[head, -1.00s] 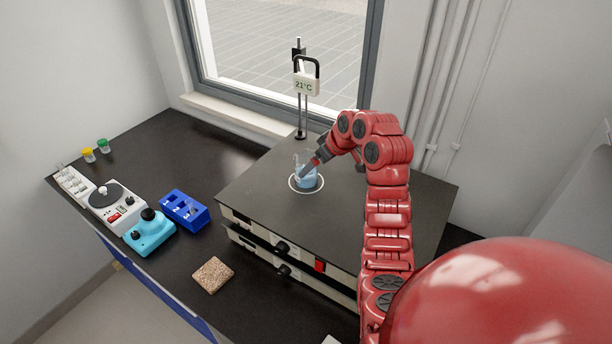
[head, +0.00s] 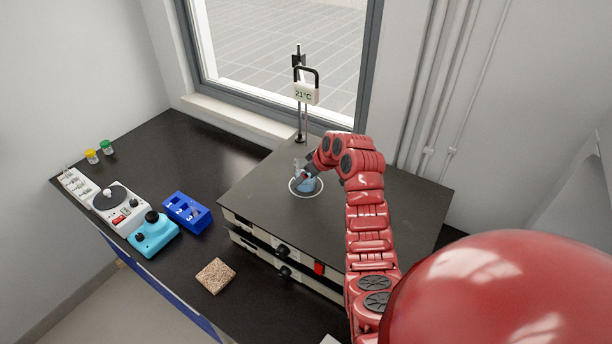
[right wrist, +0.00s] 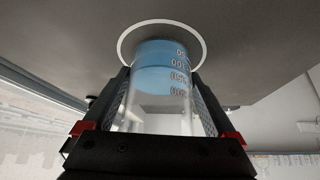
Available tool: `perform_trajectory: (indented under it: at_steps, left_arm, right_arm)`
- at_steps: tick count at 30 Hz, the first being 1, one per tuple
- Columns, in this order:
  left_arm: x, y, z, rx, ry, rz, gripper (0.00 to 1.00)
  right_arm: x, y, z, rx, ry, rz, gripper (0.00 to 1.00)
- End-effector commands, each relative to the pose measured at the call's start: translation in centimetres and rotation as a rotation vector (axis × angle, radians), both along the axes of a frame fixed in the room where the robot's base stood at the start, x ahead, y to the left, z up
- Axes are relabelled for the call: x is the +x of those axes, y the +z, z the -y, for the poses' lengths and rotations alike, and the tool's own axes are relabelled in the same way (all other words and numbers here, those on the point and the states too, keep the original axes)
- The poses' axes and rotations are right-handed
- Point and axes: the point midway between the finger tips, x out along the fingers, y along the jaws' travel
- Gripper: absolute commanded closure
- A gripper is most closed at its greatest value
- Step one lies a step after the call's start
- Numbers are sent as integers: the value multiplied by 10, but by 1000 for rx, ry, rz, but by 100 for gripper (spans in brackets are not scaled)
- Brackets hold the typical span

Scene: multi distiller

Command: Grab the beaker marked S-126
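A small glass beaker with blue liquid (head: 309,184) stands inside a white ring on the dark top of the heated plate (head: 265,205). In the right wrist view the beaker (right wrist: 162,80) shows volume marks; no S-126 label is legible. My right gripper (head: 306,177) is at the beaker, reaching in from the right. In the right wrist view its two fingers (right wrist: 162,95) stand on either side of the beaker, very close to its glass. Whether they press on it cannot be told. My left gripper is not in view.
A stand with a 21°C display (head: 306,94) rises behind the beaker. A blue rack (head: 187,212), a turquoise device (head: 153,234), a white device (head: 121,207) and a tan square pad (head: 215,276) lie on the black bench to the left. The window is behind.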

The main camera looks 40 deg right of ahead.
Motion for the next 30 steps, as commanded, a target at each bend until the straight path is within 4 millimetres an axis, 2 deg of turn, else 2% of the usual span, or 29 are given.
perform_trajectory:
  at_steps: [1, 2, 12, 23, 30]
  left_arm:
    - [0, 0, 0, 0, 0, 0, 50]
    - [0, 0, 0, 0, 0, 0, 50]
    - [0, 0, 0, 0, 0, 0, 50]
    - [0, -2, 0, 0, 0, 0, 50]
    - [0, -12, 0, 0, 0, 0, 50]
  right_arm:
    - [0, 0, 0, 0, 0, 0, 20]
    - [0, 0, 0, 0, 0, 0, 25]
    - [0, 0, 0, 1, 0, 0, 86]
    - [0, 1, 0, 1, 1, 1, 87]
    - [1, 11, 1, 0, -2, 5, 87]
